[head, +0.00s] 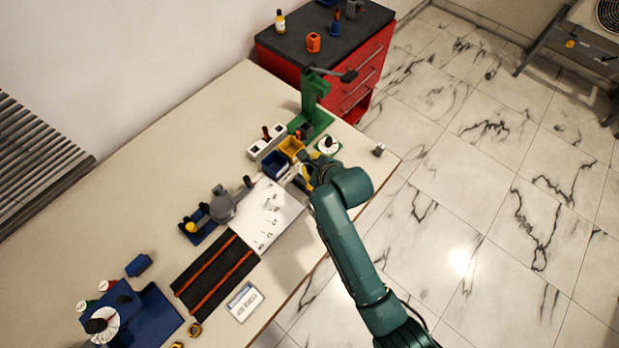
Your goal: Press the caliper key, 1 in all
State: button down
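My gripper (303,176) is at the end of my green arm, over the right part of the workbench. It is close to the yellow bin and the right edge of a white plate (262,222) with several small grey parts on it. The wrist hides part of the gripper, and the fingers are too small to tell open from shut. I cannot pick out the caliper key for certain. A small white box (243,301) with a blue-grey face lies near the bench's front edge, well apart from my gripper.
A blue bin (275,165) and a yellow bin (291,147) stand beside my gripper. A green press (312,103) rises behind them. A dark mat with red strips (216,272) lies left of the plate. A red cabinet (345,75) adjoins the bench. Bare bench (130,195) lies at left.

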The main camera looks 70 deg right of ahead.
jog(key=shift+f, duration=0.1)
jog(key=b, duration=0.8)
send_over(310, 187)
jog(key=f, duration=0.4)
jog(key=d+f, duration=0.1)
jog(key=f, duration=0.1)
jog(key=shift+w+f, duration=0.2)
jog(key=shift+f, duration=1.1)
jog(key=shift+f, duration=0.4)
jog(key=shift+f, duration=0.45)
jog(key=shift+r+p, duration=0.85)
jog(key=shift+r, duration=0.1)
